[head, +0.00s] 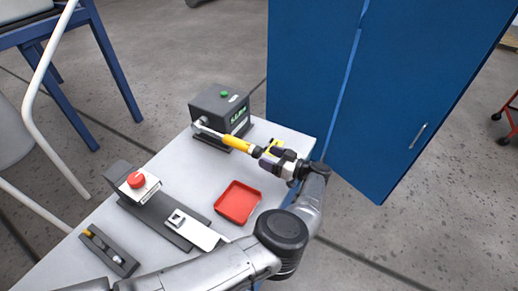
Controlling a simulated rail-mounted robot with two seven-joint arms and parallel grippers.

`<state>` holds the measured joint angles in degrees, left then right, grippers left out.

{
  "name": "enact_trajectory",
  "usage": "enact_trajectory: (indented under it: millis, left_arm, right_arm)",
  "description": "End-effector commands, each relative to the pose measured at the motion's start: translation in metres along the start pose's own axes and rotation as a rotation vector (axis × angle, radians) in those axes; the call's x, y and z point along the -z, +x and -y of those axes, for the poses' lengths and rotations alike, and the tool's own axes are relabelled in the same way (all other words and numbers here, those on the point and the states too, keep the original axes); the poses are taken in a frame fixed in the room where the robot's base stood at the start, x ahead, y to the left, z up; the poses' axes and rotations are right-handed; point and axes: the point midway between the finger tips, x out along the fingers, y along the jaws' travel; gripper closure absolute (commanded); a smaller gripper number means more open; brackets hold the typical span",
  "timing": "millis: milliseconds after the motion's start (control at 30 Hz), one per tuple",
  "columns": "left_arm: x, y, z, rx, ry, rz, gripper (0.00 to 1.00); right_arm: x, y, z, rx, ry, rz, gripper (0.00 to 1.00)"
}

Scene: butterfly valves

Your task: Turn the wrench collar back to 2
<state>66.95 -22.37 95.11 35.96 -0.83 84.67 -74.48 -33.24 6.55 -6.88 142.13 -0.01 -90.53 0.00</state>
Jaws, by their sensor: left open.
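A wrench (238,143) with a silver shaft and a yellow sleeve sticks out from a dark tester box (221,111) with a green button and a lit green display. Its outer end, towards the right, lies at my left gripper (268,154). My left gripper is open, with its jaws around or beside that end; I cannot tell whether they touch it. The collar and its number marks are hidden or too small to read. My right gripper is not in view.
The grey table (165,160) holds a red tray (238,202), a red button box (137,184), a white-topped fixture (195,229) and a dark holder with a yellow piece (108,248). A blue cabinet (390,85) stands close behind the table on the right.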

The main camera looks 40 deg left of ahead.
Motion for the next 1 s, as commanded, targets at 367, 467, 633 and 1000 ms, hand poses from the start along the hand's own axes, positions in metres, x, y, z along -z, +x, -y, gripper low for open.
enact_trajectory:
  millis: [367,467,633,1000]
  left_arm:
    - [0.0,0.04,0.0,0.0,0.0,0.0,0.28]
    - [0.0,0.043,0.0,-0.001,0.0,-0.001,0.28]
    - [0.0,0.045,0.0,-0.001,0.0,-0.001,0.28]
    - [0.0,0.044,0.0,-0.001,0.0,0.0,0.49]
  right_arm:
    - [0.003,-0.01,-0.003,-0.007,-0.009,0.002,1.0]
    - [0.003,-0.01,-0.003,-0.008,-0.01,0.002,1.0]
    - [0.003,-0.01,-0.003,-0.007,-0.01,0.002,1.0]
    - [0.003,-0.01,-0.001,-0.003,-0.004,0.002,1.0]
